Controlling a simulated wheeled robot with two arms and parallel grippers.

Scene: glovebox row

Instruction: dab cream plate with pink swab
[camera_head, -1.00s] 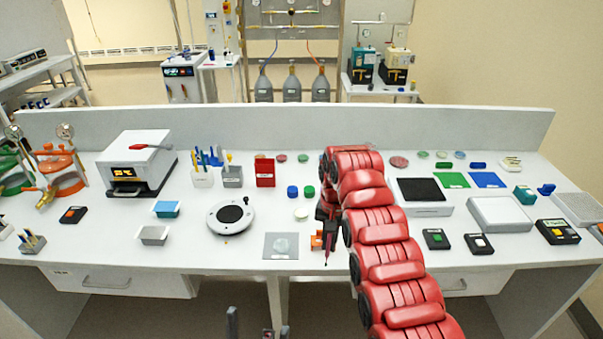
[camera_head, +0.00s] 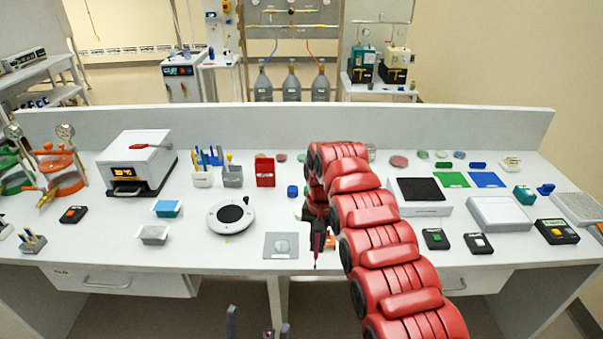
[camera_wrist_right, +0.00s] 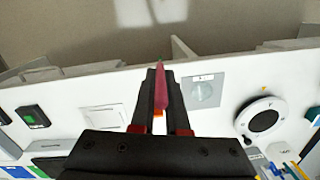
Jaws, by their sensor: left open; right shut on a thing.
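The pink swab (camera_wrist_right: 161,88) is held between the fingers of my right gripper (camera_wrist_right: 158,110) in the wrist view. In the head view my right gripper (camera_head: 318,228) is above the front of the bench, and the swab's thin end points down near the front edge. A small round cream plate (camera_head: 298,215) lies on the bench just left of this gripper, mostly hidden behind it. My left gripper (camera_head: 258,331) is open and empty at the bottom edge of the head view, in front of the bench.
A grey square pad (camera_head: 270,252) with a pale round dish (camera_head: 283,246) lies left of the swab. A round white device (camera_head: 218,222) is further left. A blue cap (camera_head: 292,191) and a red holder (camera_head: 264,171) stand behind. The black-topped box (camera_head: 430,210) is right of my arm.

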